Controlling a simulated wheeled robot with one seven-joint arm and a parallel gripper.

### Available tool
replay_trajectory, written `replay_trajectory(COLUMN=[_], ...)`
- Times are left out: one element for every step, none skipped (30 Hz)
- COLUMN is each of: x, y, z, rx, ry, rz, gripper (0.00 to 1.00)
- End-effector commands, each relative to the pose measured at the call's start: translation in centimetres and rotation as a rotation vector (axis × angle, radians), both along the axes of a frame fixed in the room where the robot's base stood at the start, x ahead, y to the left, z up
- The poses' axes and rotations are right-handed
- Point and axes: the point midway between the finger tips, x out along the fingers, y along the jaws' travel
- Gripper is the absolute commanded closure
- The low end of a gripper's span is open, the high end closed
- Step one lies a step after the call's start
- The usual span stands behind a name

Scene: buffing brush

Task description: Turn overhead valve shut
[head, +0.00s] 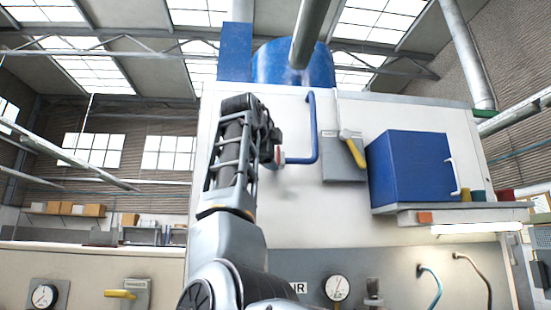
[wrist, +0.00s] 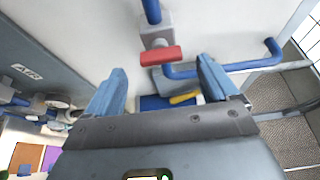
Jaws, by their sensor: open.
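The overhead valve has a red handle (wrist: 147,56) on a grey body, with a blue pipe (wrist: 225,67) running from it. The handle lies nearly level across the wrist view. In the head view, part of the red handle (head: 278,155) shows just right of my arm, beside the blue pipe (head: 314,125) on the white wall. My gripper (wrist: 160,82) is open, with a blue finger on each side and nothing between them. The handle appears ahead of the fingertips, apart from them. In the head view my arm hides the fingers and most of the valve.
A yellow lever (head: 350,135) on a grey plate is right of the pipe. A blue box (head: 410,168) stands on a shelf (head: 455,212) farther right. A large grey pipe (head: 309,32) passes overhead. Gauges and hoses line the lower panel. Open air lies left of my arm.

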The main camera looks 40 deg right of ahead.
Motion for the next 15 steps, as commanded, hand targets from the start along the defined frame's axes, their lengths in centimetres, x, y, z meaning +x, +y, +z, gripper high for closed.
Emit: replay_trajectory(x=[-0.4,-0.7,-1.0,-1.2,-1.3,-1.5,-1.6,-1.7,-1.8,-1.8,-1.9,-1.9,-1.9,-1.9,-1.9], y=[0.8,1.1,1.5,1.8,2.1,2.3,2.5,2.6,2.7,2.8,2.8,2.8,2.8,2.8,2.8], z=[-0.3,-0.2,-0.2,-0.2,-0.2,-0.1,-0.1,-0.1,-0.1,-0.1,-0.1,0.0,0.0,0.0,0.0], rx=[-0.001,-0.001,0.000,0.000,0.000,0.000,0.001,0.001,0.001,0.001,0.001,0.001,0.001,0.001,0.001], ry=[-0.003,-0.003,-0.002,-0.002,-0.002,-0.002,-0.001,-0.001,0.000,0.000,0.001,0.001,0.001,0.001,0.001], rz=[0.001,0.001,0.001,0.001,0.001,0.001,0.001,0.001,0.001,0.000,0.000,0.000,0.000,0.000,0.000], gripper=[0.13,0.13,0.13,0.13,0.13,0.13,0.13,0.13,0.13,0.13,0.13,0.13,0.13,0.13,0.13])
